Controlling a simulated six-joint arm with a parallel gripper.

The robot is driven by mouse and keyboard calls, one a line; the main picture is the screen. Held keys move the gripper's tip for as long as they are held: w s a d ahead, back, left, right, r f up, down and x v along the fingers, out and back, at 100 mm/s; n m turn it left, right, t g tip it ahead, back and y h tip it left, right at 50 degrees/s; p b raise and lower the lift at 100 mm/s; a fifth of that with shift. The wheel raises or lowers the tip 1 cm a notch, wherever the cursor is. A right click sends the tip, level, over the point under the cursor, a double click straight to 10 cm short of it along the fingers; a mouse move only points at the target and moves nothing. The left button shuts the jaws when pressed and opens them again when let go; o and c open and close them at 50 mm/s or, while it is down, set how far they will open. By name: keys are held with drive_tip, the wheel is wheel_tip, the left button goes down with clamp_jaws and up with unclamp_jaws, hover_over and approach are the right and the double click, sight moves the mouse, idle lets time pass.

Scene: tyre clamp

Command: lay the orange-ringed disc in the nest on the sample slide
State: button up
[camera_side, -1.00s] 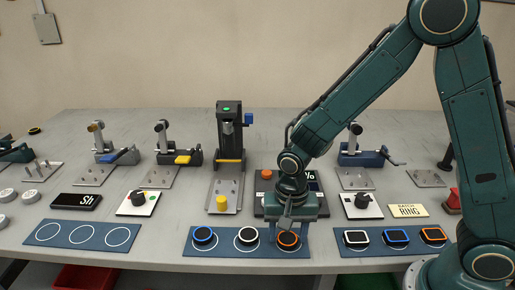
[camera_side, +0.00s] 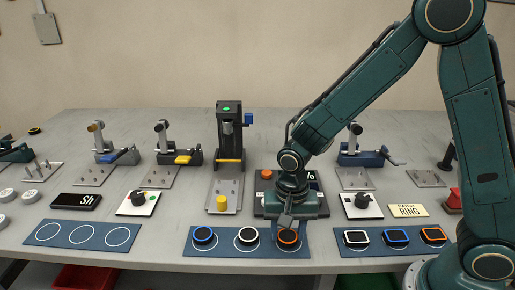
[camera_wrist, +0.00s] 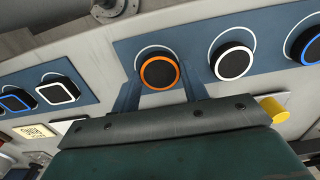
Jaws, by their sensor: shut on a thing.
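The orange-ringed disc (camera_side: 289,236) is black with an orange rim and is at the right-hand circle of the middle blue mat (camera_side: 218,252). My gripper (camera_side: 290,232) points down over it and is shut on it. In the wrist view the disc (camera_wrist: 159,71) sits between the two fingers of my gripper (camera_wrist: 160,80), its face in plain sight. Whether it clears the mat is hard to tell. A metal plate (camera_side: 223,190) with a yellow knob (camera_side: 222,203) lies before a dark upright tower. I cannot make out a nest on it.
White-ringed (camera_side: 247,235) and blue-ringed (camera_side: 203,235) discs stand left of my gripper on the same mat. Square-framed pieces (camera_side: 396,236) lie on the right mat. Toggle clamps (camera_side: 180,156) and the tower (camera_side: 229,130) stand behind. The left mat (camera_side: 83,235) has empty circles.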

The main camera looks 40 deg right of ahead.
drive_tip(key=shift+r, duration=2.6)
drive_tip(key=shift+w, duration=0.1)
drive_tip(key=w+a+r, duration=0.1)
drive_tip(key=w+r, duration=0.2)
drive_tip(key=w, duration=0.4)
drive_tip(key=w+r, duration=0.3)
drive_tip(key=w, duration=0.4)
wheel_tip(320, 180, up, 9)
hover_over(226, 188)
drive_tip(key=shift+r, duration=0.1)
wheel_tip(226, 188, down, 14)
drive_tip(key=shift+f, duration=0.2)
drive_tip(key=shift+f, duration=2.8)
